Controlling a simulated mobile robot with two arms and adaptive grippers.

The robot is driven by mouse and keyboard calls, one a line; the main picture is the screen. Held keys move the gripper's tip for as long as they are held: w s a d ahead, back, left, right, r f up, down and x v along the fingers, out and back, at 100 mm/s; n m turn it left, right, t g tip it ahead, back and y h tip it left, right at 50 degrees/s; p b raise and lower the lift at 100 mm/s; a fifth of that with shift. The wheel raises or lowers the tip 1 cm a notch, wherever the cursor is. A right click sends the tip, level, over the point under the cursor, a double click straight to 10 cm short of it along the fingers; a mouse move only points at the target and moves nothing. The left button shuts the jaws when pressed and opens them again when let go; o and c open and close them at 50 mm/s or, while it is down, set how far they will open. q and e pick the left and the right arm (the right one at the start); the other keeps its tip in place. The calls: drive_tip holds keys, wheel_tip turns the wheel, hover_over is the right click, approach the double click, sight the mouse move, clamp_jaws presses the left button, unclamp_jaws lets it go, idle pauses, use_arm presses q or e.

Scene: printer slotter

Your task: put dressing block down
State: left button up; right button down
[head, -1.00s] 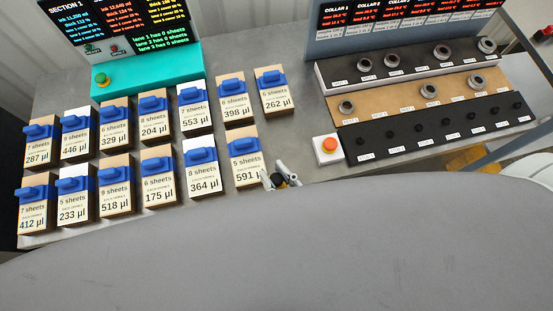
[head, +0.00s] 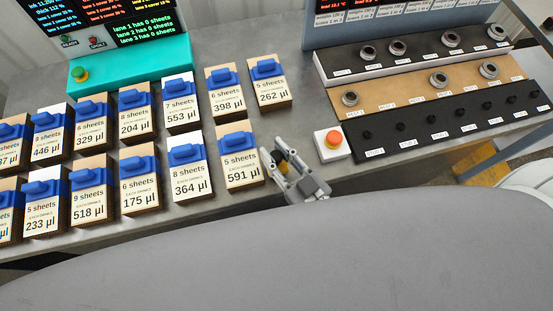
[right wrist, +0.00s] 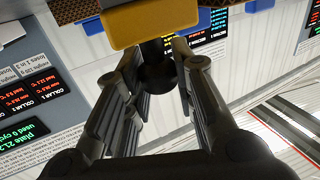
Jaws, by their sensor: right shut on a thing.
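The dressing block shows in the right wrist view as a yellow block (right wrist: 150,24) with a black stem and round black knob (right wrist: 158,74). My right gripper (right wrist: 158,85) is shut on the black knob end, and the yellow part sits beyond the fingertips. In the head view my right gripper (head: 280,160) is just right of the carton marked 591 µl (head: 240,170), by the table's front edge. Only a little of the yellow and black piece shows between its fingers there. Whether it touches the table I cannot tell. My left gripper is not in view.
Several blue-topped cartons (head: 181,112) stand in two rows on the grey table (head: 210,223). A white box with a red button (head: 333,140) is right of my gripper. Racks with collars (head: 438,79) and black knobs lie beyond. Bare table shows right of the 262 µl carton (head: 267,85).

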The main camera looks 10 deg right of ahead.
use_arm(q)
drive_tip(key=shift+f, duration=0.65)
use_arm(e)
drive_tip(key=shift+f, duration=0.6)
drive_tip(key=shift+f+b, duration=0.15)
drive_tip(key=shift+b, duration=0.15)
drive_tip(key=c, duration=1.2)
unclamp_jaws()
